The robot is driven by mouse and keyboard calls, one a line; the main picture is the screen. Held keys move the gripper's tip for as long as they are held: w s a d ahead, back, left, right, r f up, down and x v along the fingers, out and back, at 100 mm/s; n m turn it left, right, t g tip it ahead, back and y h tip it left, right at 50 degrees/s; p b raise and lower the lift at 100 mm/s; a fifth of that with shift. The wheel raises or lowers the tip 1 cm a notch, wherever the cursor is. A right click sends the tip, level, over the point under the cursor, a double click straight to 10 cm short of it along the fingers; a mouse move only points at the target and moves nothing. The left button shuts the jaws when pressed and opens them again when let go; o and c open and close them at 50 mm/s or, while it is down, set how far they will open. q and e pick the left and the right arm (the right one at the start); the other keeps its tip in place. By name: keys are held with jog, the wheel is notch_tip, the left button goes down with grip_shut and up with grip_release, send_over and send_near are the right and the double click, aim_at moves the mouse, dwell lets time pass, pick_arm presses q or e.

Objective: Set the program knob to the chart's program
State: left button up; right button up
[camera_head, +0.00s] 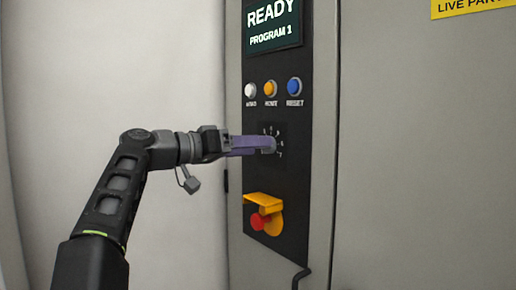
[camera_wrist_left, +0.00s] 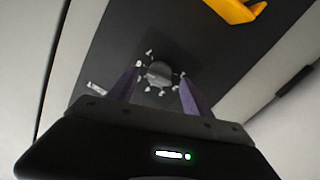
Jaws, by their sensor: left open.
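The program knob (camera_head: 269,145) is a small grey round knob with white marks around it on the dark control panel. In the left wrist view the knob (camera_wrist_left: 159,73) lies between and just beyond the two purple fingers. My left gripper (camera_head: 262,145) is open in front of the knob, its fingers on either side of it; I cannot tell whether they touch it. The screen (camera_head: 273,26) above reads READY, PROGRAM 1. The knob's pointer is too small to read. The chart does not show. My right gripper is not in view.
White, orange and blue buttons (camera_head: 270,88) sit above the knob. A red stop button (camera_head: 260,221) with a yellow guard (camera_head: 263,202) sits below. A yellow sign (camera_head: 470,6) is at the upper right. The pale wall at left is clear.

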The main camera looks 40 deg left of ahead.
pick_arm(q)
jog(key=v, duration=0.5)
jog(key=shift+s+a, duration=0.15)
jog(key=shift+s, duration=0.25)
